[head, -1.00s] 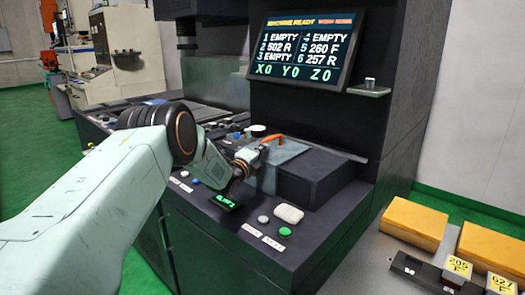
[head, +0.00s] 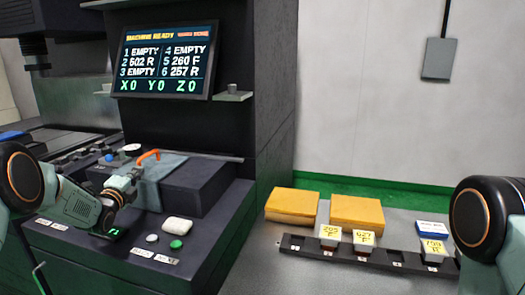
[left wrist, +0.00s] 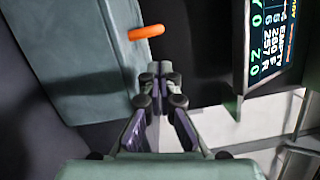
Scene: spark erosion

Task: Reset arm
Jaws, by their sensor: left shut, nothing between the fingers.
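The console has a green button (head: 176,244), a grey button (head: 152,238) and a white rounded object (head: 177,225). A screen (head: 165,60) hangs above. A grey table holds yellow boxes (head: 292,205) and a dark rack (head: 300,246) with numbered blocks. A small shelf (head: 233,96) juts out beside the screen.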

